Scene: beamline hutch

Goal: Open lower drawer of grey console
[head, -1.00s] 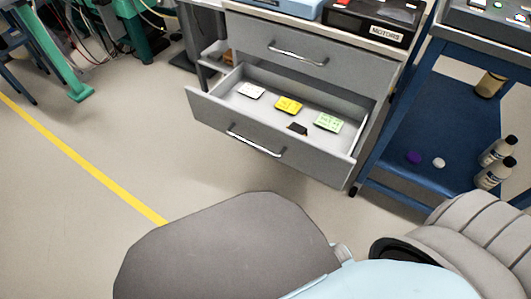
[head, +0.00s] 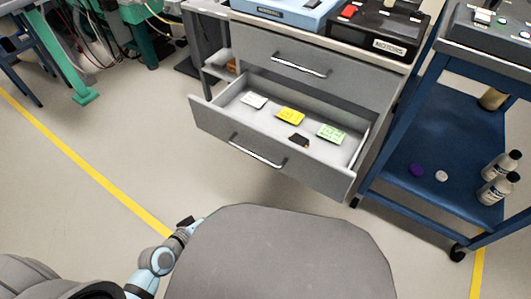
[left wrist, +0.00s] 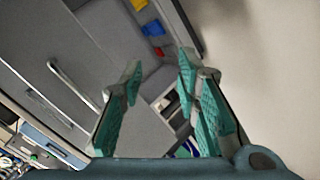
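The grey console (head: 345,77) stands at the top centre of the head view. Its lower drawer (head: 262,148) is pulled well out, and its silver bar handle (head: 257,151) faces me with nothing on it. The upper drawer (head: 318,62) is shut. My left gripper (head: 190,222) is small at the lower left, in front of and apart from the open drawer. In the left wrist view its teal-padded fingers (left wrist: 160,80) are spread with nothing held between them. A bar handle (left wrist: 75,85) on a grey front shows left of them; I cannot tell which drawer it belongs to. My right gripper is out of view.
The drawer holds white, yellow, green and dark flat items, such as the yellow one (head: 290,116). A blue cart (head: 430,195) with bottles (head: 500,178) stands close on the right. Floor in front of the drawer is clear, with a yellow line (head: 85,167) at left.

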